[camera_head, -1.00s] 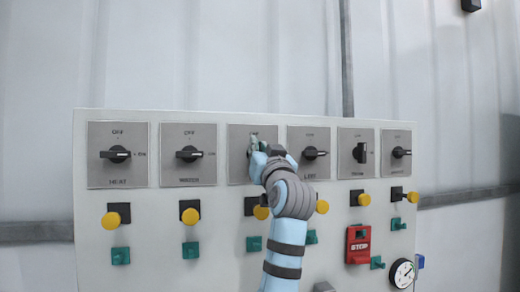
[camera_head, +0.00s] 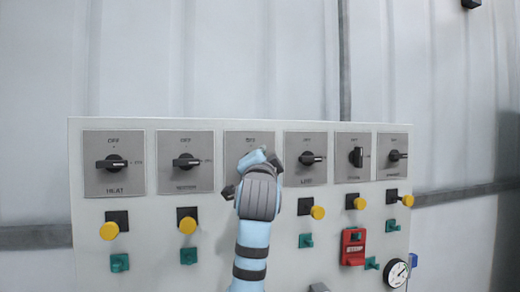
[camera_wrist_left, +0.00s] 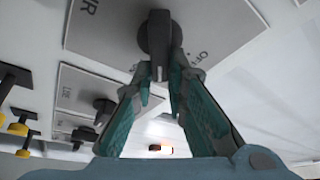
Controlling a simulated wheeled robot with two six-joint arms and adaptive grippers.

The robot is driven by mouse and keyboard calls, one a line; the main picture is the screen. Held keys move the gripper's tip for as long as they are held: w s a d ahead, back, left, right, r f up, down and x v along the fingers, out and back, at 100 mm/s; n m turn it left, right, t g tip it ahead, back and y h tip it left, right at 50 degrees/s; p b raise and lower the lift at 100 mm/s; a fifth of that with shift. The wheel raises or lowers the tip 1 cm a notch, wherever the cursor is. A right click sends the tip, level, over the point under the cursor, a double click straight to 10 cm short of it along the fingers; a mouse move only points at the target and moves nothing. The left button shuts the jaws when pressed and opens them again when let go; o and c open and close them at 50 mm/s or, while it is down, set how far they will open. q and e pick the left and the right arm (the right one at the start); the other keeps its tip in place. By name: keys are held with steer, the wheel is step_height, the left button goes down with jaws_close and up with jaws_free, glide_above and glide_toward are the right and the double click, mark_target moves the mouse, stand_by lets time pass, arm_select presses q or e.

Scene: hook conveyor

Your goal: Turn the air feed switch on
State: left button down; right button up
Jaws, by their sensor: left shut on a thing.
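The air feed switch is a black rotary knob (camera_wrist_left: 155,35) on a grey plate marked AIR in the left wrist view. In the head view its plate (camera_head: 234,146) is third from the left on the panel; the knob is hidden behind my left arm. My left gripper (camera_wrist_left: 161,72) has its green fingers shut on the knob, one on each side. In the head view my left gripper (camera_head: 259,157) is over the plate. The OFF mark shows beside the knob in the wrist view, but I cannot tell its exact setting. My right gripper is out of view.
Yellow buttons (camera_head: 188,225) and green switches (camera_head: 188,256) stick out below. A red STOP switch (camera_head: 353,248) and a gauge (camera_head: 397,272) are lower right.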

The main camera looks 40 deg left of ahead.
arm_select(q)
steer(key=shift+w+f+m+g+h+p, duration=0.15)
steer(key=shift+m+g+h+p, duration=0.2)
steer(key=shift+m+p, duration=0.75)
steer(key=shift+s+f+m+g+h+p, duration=0.15)
steer(key=shift+m+h+p, duration=0.3)
steer(key=shift+m+p, duration=0.6)
steer(key=shift+w+f+m+g+h+p, duration=0.1)
steer(key=shift+m+g+h+p, duration=0.45)
steer(key=shift+m, duration=0.9)
steer(key=shift+t, duration=0.25)
steer(key=shift+f, duration=0.1)
steer(key=c, duration=1.7)
jaws_free()
steer(key=shift+o, duration=0.5)
steer(key=shift+d, duration=0.1)
